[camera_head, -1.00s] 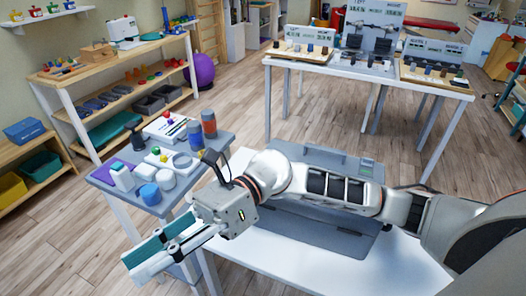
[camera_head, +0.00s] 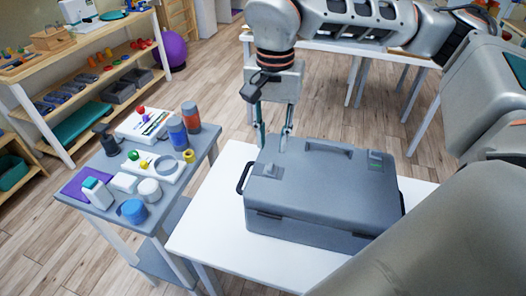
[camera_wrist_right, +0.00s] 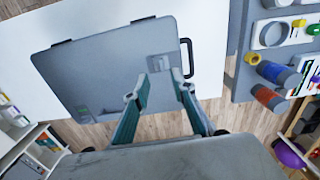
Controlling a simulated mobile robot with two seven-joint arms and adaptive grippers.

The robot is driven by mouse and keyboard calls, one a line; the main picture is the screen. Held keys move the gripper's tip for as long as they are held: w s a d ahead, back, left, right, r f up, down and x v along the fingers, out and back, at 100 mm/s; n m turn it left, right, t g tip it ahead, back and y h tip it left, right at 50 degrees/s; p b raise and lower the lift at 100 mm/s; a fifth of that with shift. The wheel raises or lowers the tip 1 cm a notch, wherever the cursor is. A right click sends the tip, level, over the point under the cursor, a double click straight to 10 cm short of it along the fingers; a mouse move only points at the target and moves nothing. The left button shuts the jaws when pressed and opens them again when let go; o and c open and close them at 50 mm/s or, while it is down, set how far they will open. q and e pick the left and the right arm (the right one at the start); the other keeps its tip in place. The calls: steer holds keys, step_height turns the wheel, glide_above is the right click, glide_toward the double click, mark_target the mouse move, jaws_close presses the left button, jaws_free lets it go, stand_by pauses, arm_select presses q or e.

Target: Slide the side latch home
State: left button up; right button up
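A grey case (camera_head: 315,195) lies closed on a white table. Its lid carries a small latch plate (camera_head: 268,170) near the left end and another with a green mark (camera_head: 376,161) near the right end. In the right wrist view the near latch plate (camera_wrist_right: 160,64) lies just beyond my fingertips, and the green-marked one (camera_wrist_right: 83,111) is farther left. My right gripper (camera_head: 273,146) points down at the case's back left edge, fingers apart and empty; the wrist view also shows them apart (camera_wrist_right: 162,88). Contact with the case cannot be told. My left gripper is out of view.
A black handle (camera_head: 243,177) sticks out at the case's left side. A small grey side table (camera_head: 150,227) to the left holds bottles, jars and a white tray. Bare white tabletop (camera_head: 215,220) shows left of the case. Shelves stand farther left.

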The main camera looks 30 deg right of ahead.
mark_target(271, 166)
steer(key=shift+w+f, duration=0.2)
steer(key=shift+f, duration=3.75)
jaws_close()
